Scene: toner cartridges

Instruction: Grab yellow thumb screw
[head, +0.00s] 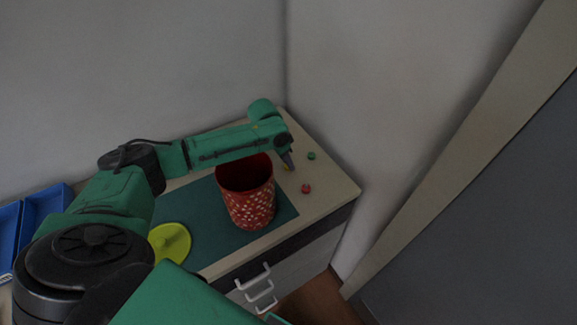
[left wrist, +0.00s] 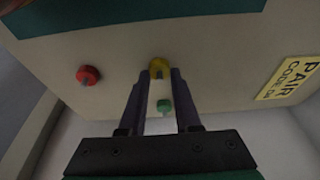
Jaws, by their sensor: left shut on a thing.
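The yellow thumb screw (left wrist: 159,65) is between the fingertips of my left gripper (left wrist: 159,76) in the left wrist view. In the head view a bit of the yellow thumb screw (head: 286,168) shows at the tip of my left gripper (head: 288,164), on the right part of the table, beside the red cup. The left gripper is shut on the yellow thumb screw, with the fingers on its two sides. My right gripper is not in view.
A red thumb screw (head: 306,188) and a green one (head: 311,156) lie close by on the table. A red patterned cup (head: 249,200) stands on the dark green mat (head: 200,252), left of the gripper. A yellow-green lid (head: 170,242) and blue bins (head: 40,215) are further left. Walls close the back.

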